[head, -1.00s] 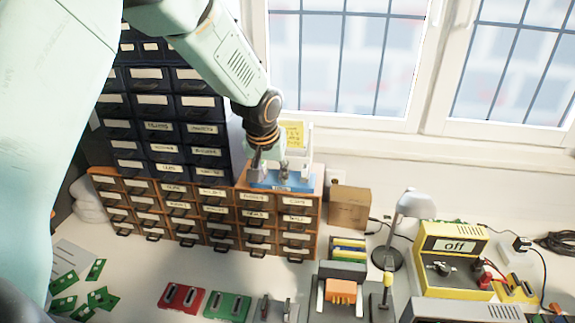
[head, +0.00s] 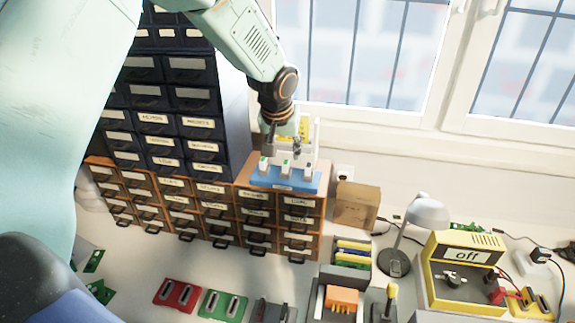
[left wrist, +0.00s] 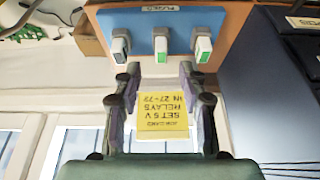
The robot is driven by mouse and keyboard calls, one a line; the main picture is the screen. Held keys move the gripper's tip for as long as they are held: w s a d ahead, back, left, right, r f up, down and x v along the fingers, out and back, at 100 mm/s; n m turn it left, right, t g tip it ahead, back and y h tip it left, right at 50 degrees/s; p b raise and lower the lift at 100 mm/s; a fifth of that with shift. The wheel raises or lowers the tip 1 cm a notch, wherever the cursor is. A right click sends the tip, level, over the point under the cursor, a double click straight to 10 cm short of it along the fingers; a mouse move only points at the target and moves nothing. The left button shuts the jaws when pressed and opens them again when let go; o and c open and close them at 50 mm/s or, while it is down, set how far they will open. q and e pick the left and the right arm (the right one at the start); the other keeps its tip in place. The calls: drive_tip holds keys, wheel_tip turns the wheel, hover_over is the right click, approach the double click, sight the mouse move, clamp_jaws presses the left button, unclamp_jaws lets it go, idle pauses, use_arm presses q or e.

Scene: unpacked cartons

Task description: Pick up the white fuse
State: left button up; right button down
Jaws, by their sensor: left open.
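Three small white-bodied fuses stand in a row on a blue holder (head: 287,184) on top of the orange-brown drawer cabinet. I cannot tell for certain which is the white fuse. My left gripper (head: 283,143) is open and empty, just behind and above the row; its fingers (left wrist: 160,75) flank a yellow card. My right gripper is out of view.
A white stand with a yellow job card (left wrist: 163,117) is close behind the fuses. A tall dark drawer stack (head: 185,110) rises to their left. A cardboard box (head: 356,205), lamp (head: 428,213) and yellow "off" unit (head: 462,262) stand to the right.

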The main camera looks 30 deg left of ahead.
sight(285, 163)
use_arm(q)
drive_tip(key=shift+a+f+p, duration=0.35)
drive_tip(key=shift+a+f, duration=0.05)
drive_tip(key=shift+f, duration=0.45)
drive_tip(key=f, duration=0.1)
drive_tip(key=w+f, duration=0.2)
drive_tip(key=shift+w+d+f+p, duration=0.1)
drive_tip(key=shift+d+f+p, duration=0.2)
drive_tip(key=shift+f+p, duration=0.1)
drive_tip(key=shift+s+a+r, duration=0.15)
drive_tip(key=shift+s+a, duration=0.2)
drive_tip(key=shift+s, duration=0.05)
drive_tip(key=shift+c, duration=0.9)
drive_tip(key=shift+w+d, duration=0.25)
drive_tip(key=shift+w, duration=0.05)
drive_tip(key=c, duration=0.4)
drive_tip(key=shift+c, duration=1)
drive_tip(key=shift+s+a, duration=0.15)
drive_tip(key=shift+a, duration=0.1)
clamp_jaws()
drive_tip(key=shift+d, duration=0.1)
